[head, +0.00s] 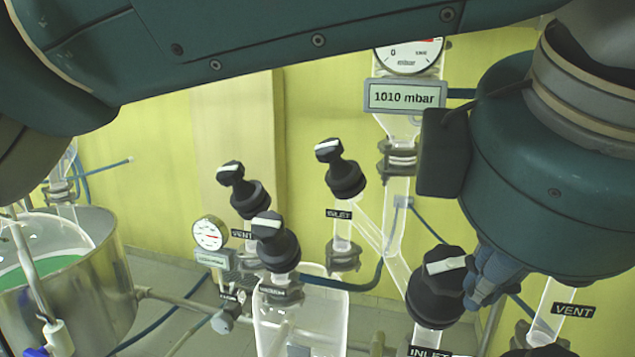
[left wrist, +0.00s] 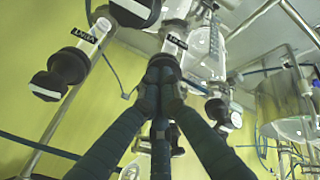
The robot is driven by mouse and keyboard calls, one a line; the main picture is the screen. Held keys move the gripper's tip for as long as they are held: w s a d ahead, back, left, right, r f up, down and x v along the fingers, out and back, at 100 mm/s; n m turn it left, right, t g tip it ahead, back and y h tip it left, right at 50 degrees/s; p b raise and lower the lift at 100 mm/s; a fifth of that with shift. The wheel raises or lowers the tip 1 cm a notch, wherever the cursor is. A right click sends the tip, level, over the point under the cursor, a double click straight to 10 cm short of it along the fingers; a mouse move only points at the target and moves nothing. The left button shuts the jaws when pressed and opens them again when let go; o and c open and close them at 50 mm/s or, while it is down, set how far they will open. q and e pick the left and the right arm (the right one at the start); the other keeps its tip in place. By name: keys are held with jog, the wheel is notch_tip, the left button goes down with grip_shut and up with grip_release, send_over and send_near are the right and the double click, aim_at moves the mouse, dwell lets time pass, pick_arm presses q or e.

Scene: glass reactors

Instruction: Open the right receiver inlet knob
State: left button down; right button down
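The right receiver inlet knob (head: 437,287) is a black knob with a white bar on top, at the lower right of the head view above a label reading INLET (head: 430,352). My left gripper (head: 485,285) is just to the right of this knob, pointing down. From the head view I cannot tell whether it touches the knob. A black knob with a white bar (left wrist: 135,10) shows above the fingertips there. My right gripper is not in view.
Another INLET knob (head: 340,170) and two other black knobs, one (head: 240,190) behind the other (head: 273,240), stand to the left. A VENT label (head: 573,311) is at the right. A gauge with a 1010 mbar display (head: 405,96) stands behind. A steel vessel (head: 95,300) is at left.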

pick_arm(q)
jog(key=shift+w+d+r+p, duration=0.5)
jog(key=shift+w+d+p, duration=0.35)
jog(key=shift+p, duration=0.25)
jog(key=shift+w, duration=0.1)
jog(key=shift+d, duration=0.2)
jog(key=shift+r+p, duration=0.1)
jog(key=shift+p, duration=0.2)
